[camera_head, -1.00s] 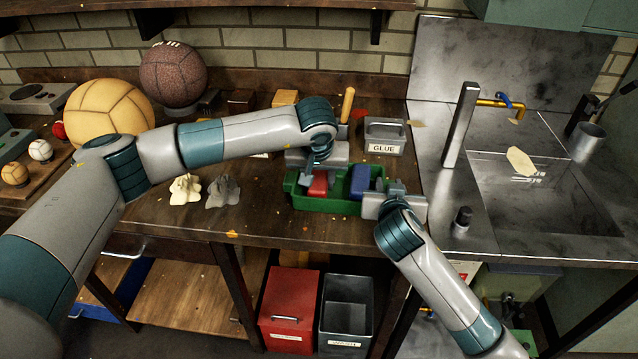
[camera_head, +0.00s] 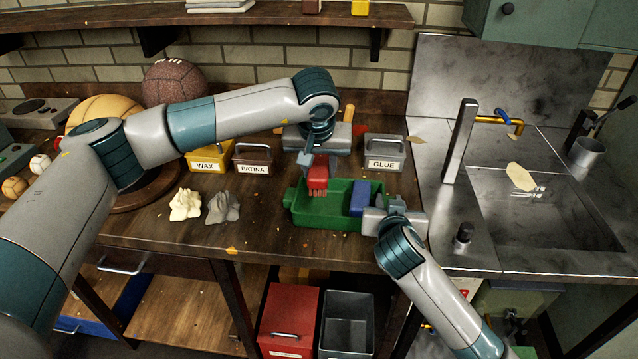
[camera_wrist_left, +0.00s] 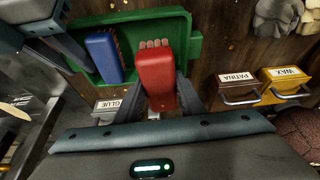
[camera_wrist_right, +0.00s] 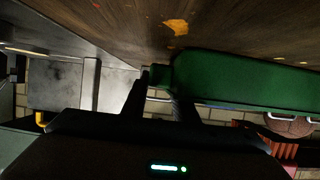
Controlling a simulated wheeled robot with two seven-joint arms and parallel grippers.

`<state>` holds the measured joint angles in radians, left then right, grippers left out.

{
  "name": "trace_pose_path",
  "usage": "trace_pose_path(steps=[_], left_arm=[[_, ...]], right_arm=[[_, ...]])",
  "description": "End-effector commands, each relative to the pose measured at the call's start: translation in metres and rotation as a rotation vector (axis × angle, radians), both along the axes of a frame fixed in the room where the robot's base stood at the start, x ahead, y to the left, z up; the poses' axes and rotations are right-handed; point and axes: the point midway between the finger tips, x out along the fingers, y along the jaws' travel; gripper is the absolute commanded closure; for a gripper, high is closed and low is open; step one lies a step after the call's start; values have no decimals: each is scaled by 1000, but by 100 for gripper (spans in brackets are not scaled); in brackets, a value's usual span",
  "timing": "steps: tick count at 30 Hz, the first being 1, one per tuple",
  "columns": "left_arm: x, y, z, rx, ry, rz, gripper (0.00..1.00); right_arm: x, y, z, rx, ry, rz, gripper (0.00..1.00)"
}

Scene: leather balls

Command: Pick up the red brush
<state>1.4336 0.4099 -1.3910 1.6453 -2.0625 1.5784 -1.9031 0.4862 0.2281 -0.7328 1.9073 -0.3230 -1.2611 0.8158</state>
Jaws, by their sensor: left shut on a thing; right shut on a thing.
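The red brush (camera_head: 318,178) hangs bristles down above the left part of the green tray (camera_head: 322,215). My left gripper (camera_head: 319,160) is shut on it; the left wrist view shows the brush (camera_wrist_left: 156,82) between the fingers. A blue brush (camera_head: 359,197) lies in the right part of the tray, and also shows in the left wrist view (camera_wrist_left: 103,57). My right gripper (camera_head: 377,214) is shut on the tray's right end. The right wrist view shows its fingers (camera_wrist_right: 160,82) at the end of the green tray (camera_wrist_right: 245,80).
A grey GLUE box (camera_head: 384,152) stands behind the tray on the right. PATINA (camera_head: 252,157) and WAX (camera_head: 208,160) boxes stand to the left, behind pale and grey lumps (camera_head: 222,206). The sink (camera_head: 540,215) is at the right.

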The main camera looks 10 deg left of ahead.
Motion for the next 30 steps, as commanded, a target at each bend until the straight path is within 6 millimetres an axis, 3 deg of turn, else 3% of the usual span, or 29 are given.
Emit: trace_pose_path(steps=[6, 20, 21, 24, 30], left_arm=[[0, 0, 20, 0, 0, 0, 90], [0, 0, 21, 0, 1, 0, 90], [0, 0, 21, 0, 1, 0, 90], [0, 0, 21, 0, 1, -1, 90], [0, 0, 21, 0, 1, -1, 90]], right_arm=[[0, 0, 0, 0, 0, -1, 100], [0, 0, 0, 0, 0, 0, 100], [0, 0, 0, 0, 0, 0, 72], [0, 0, 0, 0, 0, 0, 52], [0, 0, 0, 0, 0, 0, 52]])
